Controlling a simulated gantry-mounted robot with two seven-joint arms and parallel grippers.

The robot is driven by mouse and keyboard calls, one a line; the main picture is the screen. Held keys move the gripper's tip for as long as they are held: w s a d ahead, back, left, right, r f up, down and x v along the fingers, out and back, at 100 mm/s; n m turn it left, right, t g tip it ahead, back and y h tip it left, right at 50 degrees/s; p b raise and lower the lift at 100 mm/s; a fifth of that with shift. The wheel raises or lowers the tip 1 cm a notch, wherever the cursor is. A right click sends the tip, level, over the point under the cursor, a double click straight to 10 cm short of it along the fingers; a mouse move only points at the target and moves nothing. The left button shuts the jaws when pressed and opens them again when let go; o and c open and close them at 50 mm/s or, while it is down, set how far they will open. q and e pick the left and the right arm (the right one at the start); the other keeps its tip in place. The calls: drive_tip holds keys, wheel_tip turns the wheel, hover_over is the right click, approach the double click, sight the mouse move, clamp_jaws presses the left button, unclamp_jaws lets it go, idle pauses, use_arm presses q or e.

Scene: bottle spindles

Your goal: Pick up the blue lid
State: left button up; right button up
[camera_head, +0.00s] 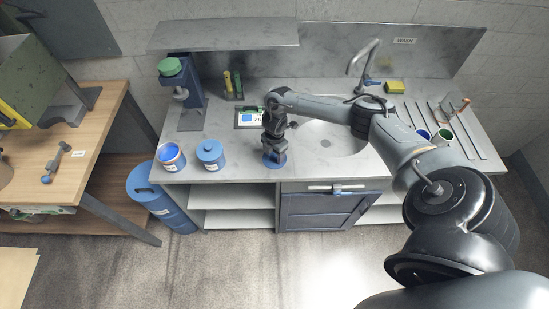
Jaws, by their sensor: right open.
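The blue lid (274,162) is a small round disc near the front edge of the grey counter. My right gripper (274,152) points down directly over it, very close. The jaws are open, and their tips partly cover the lid; I cannot tell whether they touch it. My left gripper is not in view.
The sink (335,140) is to the right, partly behind my arm. A blue drum (165,200) stands on the floor.

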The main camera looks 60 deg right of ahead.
clamp_jaws()
idle(0.3)
drive_tip(key=shift+r, duration=0.1)
